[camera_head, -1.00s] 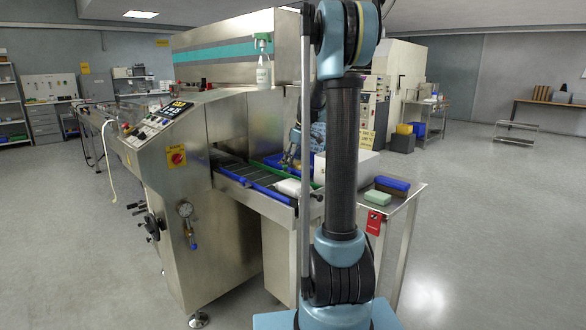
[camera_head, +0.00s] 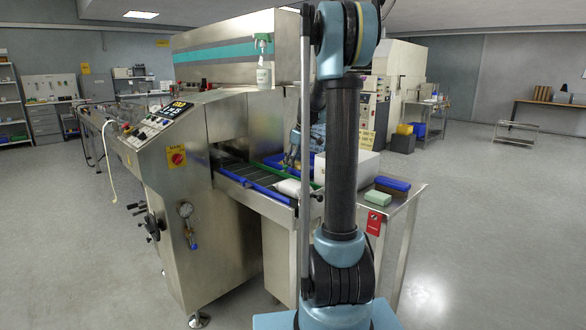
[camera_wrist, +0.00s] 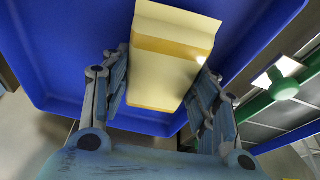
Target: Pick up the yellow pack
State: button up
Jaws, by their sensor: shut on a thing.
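The yellow pack (camera_wrist: 168,58) is a pale yellow, box-like packet with a darker yellow band. In the wrist view it sits between the two fingers of my gripper (camera_wrist: 160,92), which is shut on it. A blue tray (camera_wrist: 50,50) lies behind the pack; whether the pack still touches the tray I cannot tell. In the head view my gripper (camera_head: 291,158) is small, over the blue tray (camera_head: 307,163) beyond the conveyor, and the pack cannot be made out there.
The wrapper's conveyor (camera_head: 252,180) with blue and green rails runs beside the tray, with a white pack (camera_head: 288,187) at its end. My arm hides part of this area.

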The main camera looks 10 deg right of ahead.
jog(key=shift+r, duration=0.1)
notch_tip(320, 180, up, 18)
jog(key=shift+r, duration=0.2)
dwell(0.4)
dwell(0.4)
